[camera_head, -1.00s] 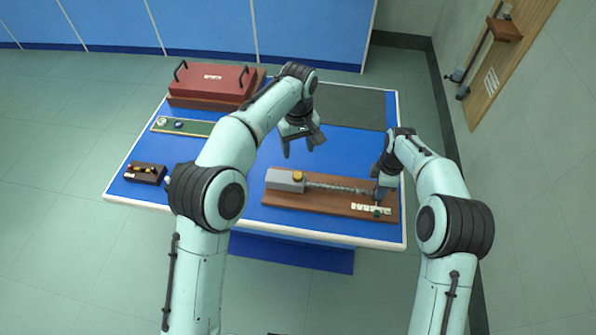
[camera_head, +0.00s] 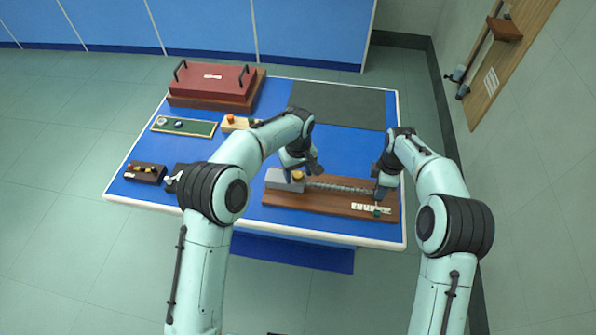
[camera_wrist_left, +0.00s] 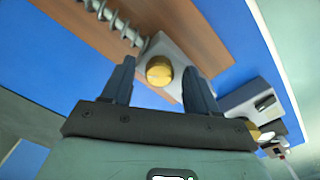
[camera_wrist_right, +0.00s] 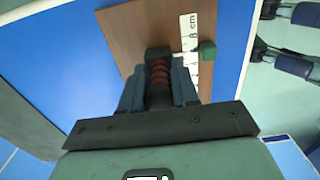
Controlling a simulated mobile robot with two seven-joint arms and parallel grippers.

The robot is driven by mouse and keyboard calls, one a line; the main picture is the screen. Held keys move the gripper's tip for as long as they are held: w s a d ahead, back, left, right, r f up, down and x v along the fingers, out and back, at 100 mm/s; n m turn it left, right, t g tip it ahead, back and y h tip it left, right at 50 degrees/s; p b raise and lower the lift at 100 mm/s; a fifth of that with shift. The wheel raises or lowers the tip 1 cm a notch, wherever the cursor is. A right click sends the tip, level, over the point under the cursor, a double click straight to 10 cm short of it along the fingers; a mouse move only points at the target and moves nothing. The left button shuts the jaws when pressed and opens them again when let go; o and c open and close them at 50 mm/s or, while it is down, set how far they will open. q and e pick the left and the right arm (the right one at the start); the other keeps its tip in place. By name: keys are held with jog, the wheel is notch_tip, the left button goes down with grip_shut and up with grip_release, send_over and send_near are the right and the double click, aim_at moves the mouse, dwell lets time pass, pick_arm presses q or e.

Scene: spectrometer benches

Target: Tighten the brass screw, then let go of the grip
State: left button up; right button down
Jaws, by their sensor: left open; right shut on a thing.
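The brass screw (camera_head: 298,175) sits on top of the grey block (camera_head: 277,180) at the left end of the wooden board. In the left wrist view the screw's round brass head (camera_wrist_left: 159,71) lies between and just beyond the fingertips. My left gripper (camera_head: 300,170) is open above the block; its fingers (camera_wrist_left: 160,75) stand apart on both sides of the screw. My right gripper (camera_wrist_right: 158,85) is shut on a dark grip (camera_wrist_right: 159,68) with reddish-brown rings at the board's right end. In the head view my right gripper (camera_head: 381,192) partly hides that grip.
A threaded rod (camera_head: 340,188) runs along the wooden board (camera_head: 325,204). A white cm scale (camera_head: 365,208) and a green knob (camera_wrist_right: 207,50) are near the right gripper. A red case (camera_head: 212,82), a green strip tray (camera_head: 200,128) and a dark block with knobs (camera_head: 146,172) stand left.

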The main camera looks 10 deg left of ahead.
jog(key=shift+w+d+r, duration=0.1)
jog(key=shift+r, duration=0.05)
pick_arm(q)
jog(key=c, duration=1)
jog(key=shift+c, duration=0.2)
jog(key=shift+m, duration=0.4)
jog(key=m, duration=0.2)
jog(key=shift+m, duration=0.4)
jog(key=m, duration=0.3)
jog(key=shift+a+m, duration=0.1)
jog(key=shift+m, duration=0.3)
jog(key=m, duration=0.3)
jog(key=shift+m, duration=2.1)
jog(key=shift+a, duration=0.1)
